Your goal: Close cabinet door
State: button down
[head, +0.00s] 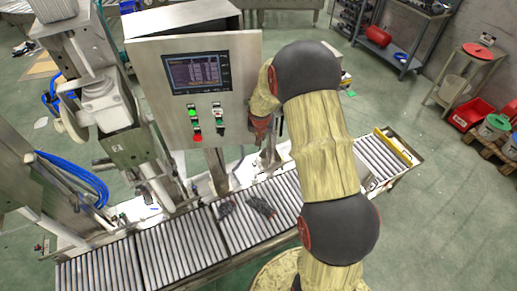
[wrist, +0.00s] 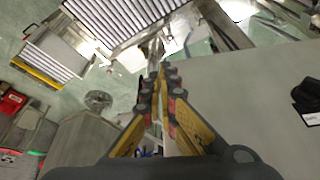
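The cabinet (head: 185,18) is a metal box above the conveyor. Its door (head: 150,80), a grey panel with a screen and several buttons, stands in front of the box, with a dark gap along the top between them. My gripper (head: 259,128) is by the door's lower right edge in the head view, partly hidden by my arm. In the wrist view my gripper (wrist: 158,72) has its fingertips close together, with nothing visibly held. A broad grey surface (wrist: 250,90), probably the door, lies right of the fingers. I cannot tell whether they touch it.
A roller conveyor (head: 180,245) runs below the cabinet, with dark items (head: 262,207) on it. Metal machinery (head: 105,100) stands close on the left. A shelf (head: 405,35) and a small stand (head: 465,80) are at the back right.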

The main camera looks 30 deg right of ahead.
jog(key=w+d, duration=0.3)
jog(key=w, duration=0.4)
jog(key=w+d, duration=0.2)
jog(key=w, duration=0.5)
jog(key=shift+d, duration=0.4)
jog(key=shift+b, duration=0.35)
